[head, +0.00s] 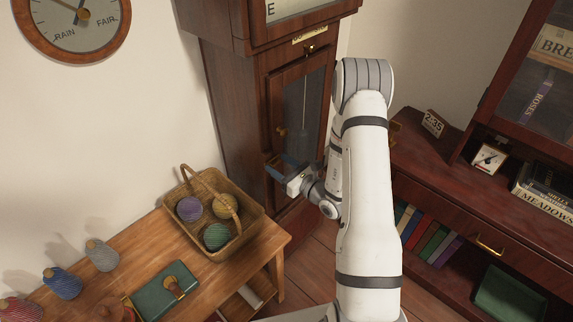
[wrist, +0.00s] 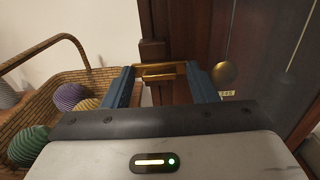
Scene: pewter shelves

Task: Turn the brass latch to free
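A brass latch (wrist: 165,71), a bar with a small plate, lies roughly level on the dark wooden frame of the clock case. In the wrist view it sits between the two blue-grey fingers of my gripper (wrist: 162,74). The fingers stand apart, one on each side of the bar; I cannot tell whether either touches it. In the head view my gripper (head: 280,166) is at the lower left edge of the tall clock's glazed door (head: 304,105), and the latch is hidden there. A round brass knob (wrist: 224,73) is just right of the right finger.
A wicker basket (head: 246,228) of yarn balls stands on a wooden table (head: 262,246) left of my gripper, close by in the wrist view. A dark red cabinet (head: 450,185) stands right of my arm. Bare floor (head: 312,262) shows between table and cabinet.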

